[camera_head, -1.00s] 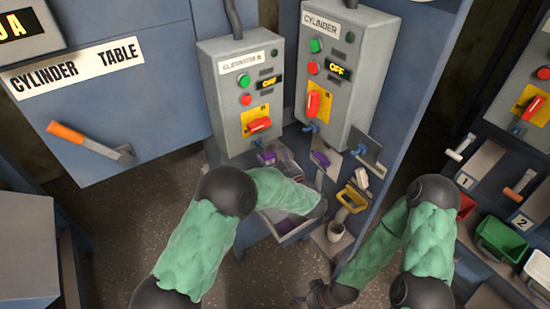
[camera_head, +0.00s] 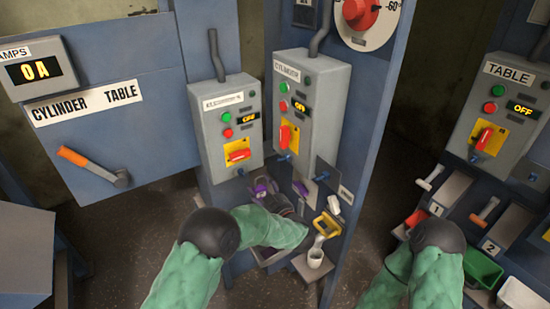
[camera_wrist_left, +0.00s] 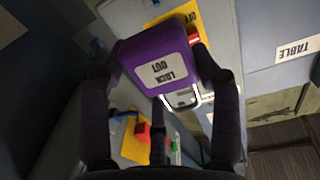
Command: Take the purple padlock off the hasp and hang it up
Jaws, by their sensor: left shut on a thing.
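A purple padlock (camera_wrist_left: 160,62) with a white "LOCK OUT" label fills the middle of the left wrist view, between the dark fingers of my left gripper (camera_wrist_left: 160,72). The gripper is shut on its body. Part of its grey shackle (camera_wrist_left: 182,98) shows; I cannot tell whether it passes through a hasp. In the head view the padlock (camera_head: 262,187) is just below and right of the blue hasp (camera_head: 241,172) under the left switch box, with the gripper (camera_head: 268,192) around it. My right gripper is out of view.
Two grey switch boxes (camera_head: 226,125) and (camera_head: 311,105) stand above the left arm. A station with levers and bins stands further right.

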